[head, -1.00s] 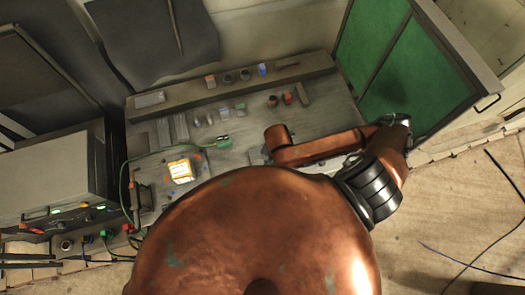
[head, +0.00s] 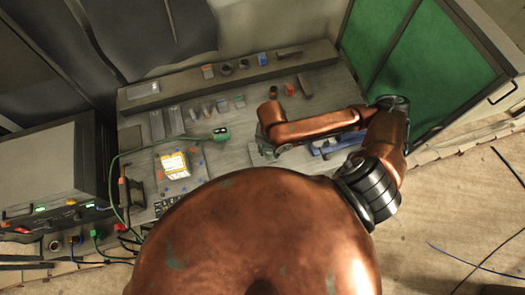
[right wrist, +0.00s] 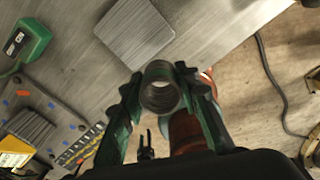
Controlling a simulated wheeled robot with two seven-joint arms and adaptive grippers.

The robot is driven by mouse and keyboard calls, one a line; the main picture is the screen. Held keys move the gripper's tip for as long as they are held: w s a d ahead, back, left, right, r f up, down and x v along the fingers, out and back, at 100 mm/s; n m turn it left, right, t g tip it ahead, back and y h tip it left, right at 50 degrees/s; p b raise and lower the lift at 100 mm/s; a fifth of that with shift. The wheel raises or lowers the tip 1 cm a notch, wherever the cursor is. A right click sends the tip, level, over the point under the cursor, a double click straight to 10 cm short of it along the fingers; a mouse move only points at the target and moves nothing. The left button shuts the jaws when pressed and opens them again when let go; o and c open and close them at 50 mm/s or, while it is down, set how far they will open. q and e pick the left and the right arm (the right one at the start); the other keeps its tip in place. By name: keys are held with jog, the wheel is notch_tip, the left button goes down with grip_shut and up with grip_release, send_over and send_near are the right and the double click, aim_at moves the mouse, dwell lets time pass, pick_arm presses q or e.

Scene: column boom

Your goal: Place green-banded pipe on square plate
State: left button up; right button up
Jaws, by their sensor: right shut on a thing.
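My right gripper (right wrist: 160,98) has dark green fingers in the right wrist view. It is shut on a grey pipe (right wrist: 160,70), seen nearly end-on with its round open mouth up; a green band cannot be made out. The square plate (right wrist: 134,28), a grey ridged square, lies on the bench top beyond the pipe, apart from it in the picture. In the head view my right gripper (head: 264,152) shows only partly beneath my copper forearm. There I cannot make out the held pipe or the plate. My left gripper is not in view.
A green device (head: 221,133) with a cable and a yellow-labelled box (head: 173,163) stand left of the gripper. Several small parts stand along the back ledge (head: 225,82). A green-panelled cabinet (head: 420,65) is at right. The bench edge and floor (right wrist: 265,75) lie right of the gripper.

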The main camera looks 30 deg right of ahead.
jog(key=w+f, duration=0.1)
jog(key=w+f+b, duration=0.1)
jog(key=w+f, duration=0.1)
jog(key=w+f+b, duration=0.1)
jog(key=w+f, duration=0.1)
jog(key=shift+w+d+f, duration=0.1)
jog(key=shift+d, duration=0.15)
jog(key=shift+w+f, duration=0.5)
jog(key=shift+f, duration=0.15)
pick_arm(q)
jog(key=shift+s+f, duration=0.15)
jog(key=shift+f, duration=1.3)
pick_arm(e)
jog(key=shift+d+f, duration=0.1)
jog(key=shift+f, duration=1.4)
jog(key=o, duration=1.3)
jog(key=shift+f, duration=0.1)
notch_tip(320, 180, up, 12)
jog(key=shift+r, duration=0.1)
